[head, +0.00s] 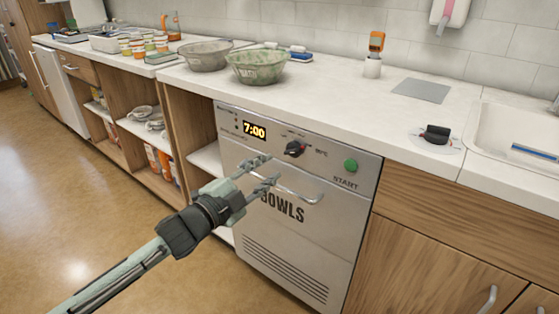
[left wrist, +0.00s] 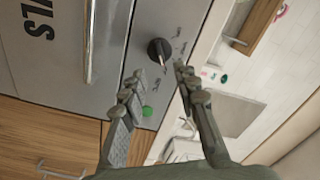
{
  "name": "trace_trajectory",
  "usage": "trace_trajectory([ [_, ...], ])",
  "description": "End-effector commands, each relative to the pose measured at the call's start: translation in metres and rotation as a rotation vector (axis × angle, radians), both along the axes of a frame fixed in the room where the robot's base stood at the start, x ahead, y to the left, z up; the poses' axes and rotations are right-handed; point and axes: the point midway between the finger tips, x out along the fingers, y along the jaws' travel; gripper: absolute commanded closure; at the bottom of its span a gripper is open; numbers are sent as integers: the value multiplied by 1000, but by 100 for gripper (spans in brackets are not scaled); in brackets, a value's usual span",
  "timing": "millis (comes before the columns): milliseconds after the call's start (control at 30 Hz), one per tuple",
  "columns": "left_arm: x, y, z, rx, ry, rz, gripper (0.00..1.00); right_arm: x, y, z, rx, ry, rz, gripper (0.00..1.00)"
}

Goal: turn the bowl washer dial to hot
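The bowl washer (head: 300,235) is a light grey front panel marked BOWLS under the counter, with a lit 7:00 display (head: 254,130). Its black dial (head: 294,148) sits between the display and a green start button (head: 350,165). The dial also shows in the left wrist view (left wrist: 158,50); the labels around it are too small to read. My left gripper (head: 271,168) is in front of the panel, just left of and below the dial. In the left wrist view its fingers (left wrist: 160,71) are apart and empty, with the dial beyond the gap. My right gripper is not in view.
A metal bar handle (head: 298,194) crosses the washer front below the dial. Two bowls (head: 257,66) stand on the counter above. A black knob-like object on a clear base (head: 436,134) lies near the sink (head: 525,130). Open shelves are at the left.

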Motion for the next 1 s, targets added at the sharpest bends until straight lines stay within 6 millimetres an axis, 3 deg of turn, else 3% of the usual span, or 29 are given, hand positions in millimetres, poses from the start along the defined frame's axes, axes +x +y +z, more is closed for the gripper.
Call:
trace_trajectory([
  [100, -18, 13, -1, 1, 2, 0, 70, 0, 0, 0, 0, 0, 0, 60],
  [300, -33, 24, 0, 1, -1, 0, 70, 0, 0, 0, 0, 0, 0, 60],
  [733, -34, 29, -7, -7, 21, 18, 70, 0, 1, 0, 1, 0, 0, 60],
  [867, -26, 51, -50, -47, 147, 125, 70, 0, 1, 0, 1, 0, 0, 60],
  [1000, -32, 96, -138, -116, 390, 332, 70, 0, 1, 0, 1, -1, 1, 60],
])
